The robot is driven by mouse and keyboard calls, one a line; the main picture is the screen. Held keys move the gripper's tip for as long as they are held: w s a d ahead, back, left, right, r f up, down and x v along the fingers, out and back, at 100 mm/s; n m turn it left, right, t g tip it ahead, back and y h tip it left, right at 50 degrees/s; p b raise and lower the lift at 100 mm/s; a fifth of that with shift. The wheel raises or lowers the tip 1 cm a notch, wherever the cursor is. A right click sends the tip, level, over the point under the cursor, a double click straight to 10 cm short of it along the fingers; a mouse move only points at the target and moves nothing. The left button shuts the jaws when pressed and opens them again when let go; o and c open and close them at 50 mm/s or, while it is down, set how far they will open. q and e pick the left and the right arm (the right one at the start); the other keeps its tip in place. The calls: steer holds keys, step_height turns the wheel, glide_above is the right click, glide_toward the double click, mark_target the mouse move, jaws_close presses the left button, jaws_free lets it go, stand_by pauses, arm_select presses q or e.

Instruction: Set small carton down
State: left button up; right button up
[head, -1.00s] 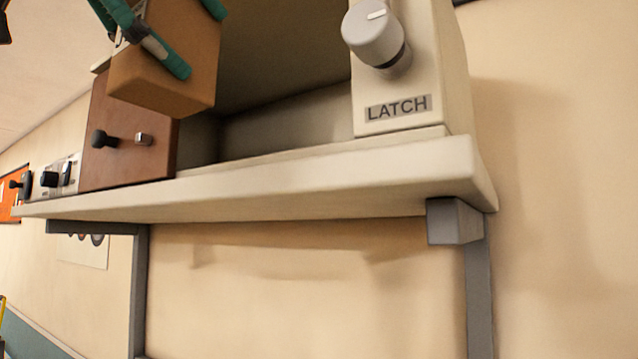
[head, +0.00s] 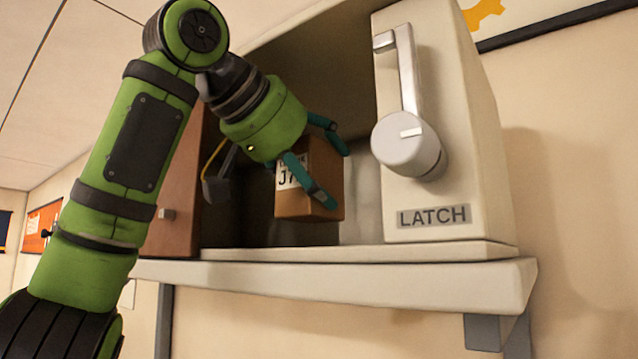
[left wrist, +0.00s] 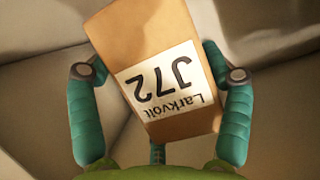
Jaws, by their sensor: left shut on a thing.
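The small carton (head: 325,190) is a brown box with a white label reading J72. In the left wrist view the carton (left wrist: 140,35) fills the middle, its label reading "Larkvolt J72" upside down. My left gripper (head: 325,168), with teal fingers, is shut on the carton, a finger on either side; its fingers (left wrist: 155,85) also show in the left wrist view. It holds the carton, slightly tilted, at the opening of a cream cabinet (head: 470,170). The carton's underside appears above the cabinet floor (head: 350,254); contact cannot be told. My right gripper is not in view.
The cabinet has a grey knob with a lever handle (head: 407,145) and a LATCH label on its right front. A brown panel (head: 172,205) stands at the left of the opening. A cream shelf (head: 420,285) on grey brackets carries the cabinet.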

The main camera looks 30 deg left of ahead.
mark_target(319, 220)
arm_select(q)
steer(key=shift+w, duration=0.25)
steer(key=shift+f, duration=0.7)
steer(key=shift+a+f, duration=0.1)
steer(key=shift+f, duration=1)
steer(key=shift+f, duration=0.15)
steer(key=o, duration=1.2)
steer(key=shift+d, duration=0.2)
steer(key=shift+o, duration=0.2)
steer(key=shift+a, duration=0.1)
